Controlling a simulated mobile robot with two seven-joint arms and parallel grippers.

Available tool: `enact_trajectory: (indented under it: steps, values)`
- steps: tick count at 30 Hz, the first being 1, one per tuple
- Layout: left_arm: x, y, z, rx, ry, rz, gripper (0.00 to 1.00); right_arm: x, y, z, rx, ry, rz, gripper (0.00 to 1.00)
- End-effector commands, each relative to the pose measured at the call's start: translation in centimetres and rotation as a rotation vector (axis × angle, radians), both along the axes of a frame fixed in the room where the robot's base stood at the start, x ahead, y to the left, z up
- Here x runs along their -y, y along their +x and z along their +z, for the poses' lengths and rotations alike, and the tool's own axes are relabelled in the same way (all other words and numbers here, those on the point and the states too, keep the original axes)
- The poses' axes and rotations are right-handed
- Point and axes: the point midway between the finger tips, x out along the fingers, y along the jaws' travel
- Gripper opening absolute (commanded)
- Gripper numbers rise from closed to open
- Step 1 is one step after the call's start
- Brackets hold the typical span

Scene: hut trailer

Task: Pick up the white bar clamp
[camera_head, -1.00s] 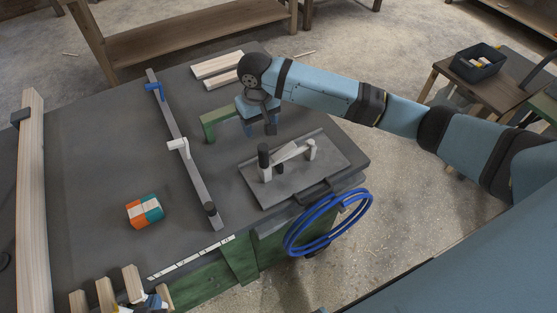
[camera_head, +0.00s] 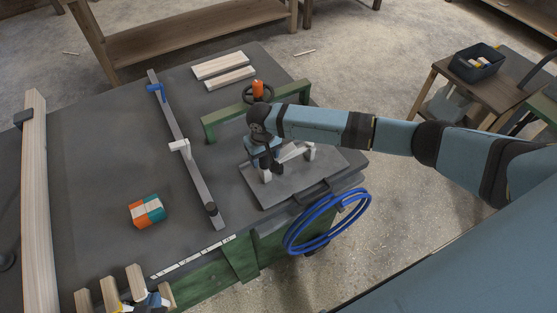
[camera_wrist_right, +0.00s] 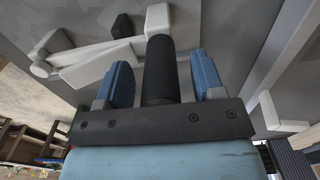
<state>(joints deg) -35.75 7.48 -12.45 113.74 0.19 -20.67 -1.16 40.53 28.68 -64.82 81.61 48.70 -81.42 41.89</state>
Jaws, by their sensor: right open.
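The white bar clamp (camera_head: 290,154) lies on a grey tray (camera_head: 318,173) at the table's right end. It has a white bar, white jaws and a dark upright handle; my right gripper partly hides it in the head view. In the right wrist view, the black handle (camera_wrist_right: 160,58) stands between the two blue fingers of my right gripper (camera_wrist_right: 158,82). The fingers are open, with a gap visible on both sides of the handle. In the head view my right gripper (camera_head: 265,163) is low over the tray's left part. My left gripper is not in view.
A long grey bar with blue and white fittings (camera_head: 183,150) lies left of the tray. A green frame (camera_head: 290,90) with an orange knob stands behind my right gripper. An orange-teal block (camera_head: 147,211) sits left. A blue hose coil (camera_head: 328,222) hangs at the front edge.

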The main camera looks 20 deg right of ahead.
Motion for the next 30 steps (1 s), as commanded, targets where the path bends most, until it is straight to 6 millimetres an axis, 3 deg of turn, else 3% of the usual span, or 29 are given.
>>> enact_trajectory:
  steps: [5, 14, 30]
  values:
    - [-0.01, -0.02, -0.05, -0.001, 0.000, 0.000, 0.00, -0.03, 0.01, -0.04, 0.000, 0.000, 0.001, 0.62]
    - [-0.02, -0.02, -0.07, -0.001, 0.001, 0.001, 0.00, -0.03, 0.01, -0.01, 0.000, 0.001, 0.001, 0.00]
    - [-0.02, 0.07, -0.07, 0.000, 0.001, 0.001, 0.00, -0.08, 0.11, 0.66, 0.003, 0.002, 0.001, 0.00]
